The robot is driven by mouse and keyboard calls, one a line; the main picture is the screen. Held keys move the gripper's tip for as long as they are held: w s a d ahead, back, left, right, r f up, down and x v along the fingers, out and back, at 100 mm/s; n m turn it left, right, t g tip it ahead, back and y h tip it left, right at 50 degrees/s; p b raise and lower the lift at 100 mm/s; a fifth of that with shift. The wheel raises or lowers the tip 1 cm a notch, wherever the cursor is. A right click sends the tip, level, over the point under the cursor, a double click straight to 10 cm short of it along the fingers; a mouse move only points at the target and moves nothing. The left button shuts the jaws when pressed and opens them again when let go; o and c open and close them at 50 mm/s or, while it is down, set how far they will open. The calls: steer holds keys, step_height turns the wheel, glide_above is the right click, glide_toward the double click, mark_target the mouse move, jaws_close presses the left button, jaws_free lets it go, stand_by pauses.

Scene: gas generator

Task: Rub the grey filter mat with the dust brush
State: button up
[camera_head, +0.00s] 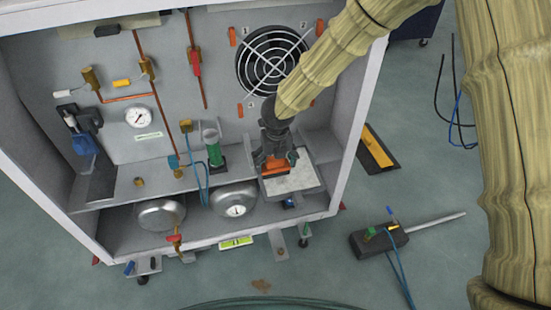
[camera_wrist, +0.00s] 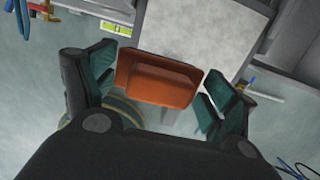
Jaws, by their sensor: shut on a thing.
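My gripper (camera_head: 275,158) points down at the right end of the cabinet shelf and is shut on an orange block, which I take to be the dust brush (camera_head: 275,168). In the wrist view the brush (camera_wrist: 158,84) sits between the two green-padded fingers (camera_wrist: 160,95). The light grey filter mat (camera_head: 293,182) lies in a tray on the shelf, right under and beside the brush. The mat also shows in the wrist view (camera_wrist: 205,30), just beyond the brush. The brush's underside is hidden, so I cannot tell whether it touches the mat.
A green cylinder (camera_head: 212,147) stands on the shelf left of the gripper. Two round metal vessels (camera_head: 233,198) sit below. The fan grille (camera_head: 271,60) is behind my arm. The cabinet's right wall (camera_head: 357,115) is close. A dark tool (camera_head: 378,240) lies on the floor.

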mark_target(287, 169)
step_height(287, 169, down, 4)
steer(key=b, duration=0.3)
steer(key=shift+f, duration=0.25)
steer(key=shift+d, duration=0.3)
steer(key=shift+c, duration=0.3)
steer(key=shift+w+d+f+b, duration=0.1)
steer(key=shift+w+d+b, duration=0.2)
steer(key=shift+d, duration=0.45)
steer(key=shift+w+d+f+b, duration=0.1)
steer(key=shift+w+d+b, duration=0.15)
steer(key=shift+d, duration=0.5)
steer(key=shift+d+f+b, duration=0.1)
steer(key=shift+d+b, duration=0.1)
steer(key=shift+b, duration=0.1)
steer(key=shift+a+r, duration=0.15)
steer(key=shift+r, duration=0.15)
steer(key=shift+s+a+p, duration=0.3)
steer(key=shift+a+p, duration=0.05)
steer(key=shift+a, duration=0.6)
steer(key=shift+s+a+p, duration=0.3)
steer(key=shift+a, duration=0.65)
step_height(287, 169, up, 8)
steer(key=p, duration=0.6)
steer(key=shift+d+p, duration=0.1)
steer(key=shift+p, duration=0.2)
steer(key=shift+d, duration=0.1)
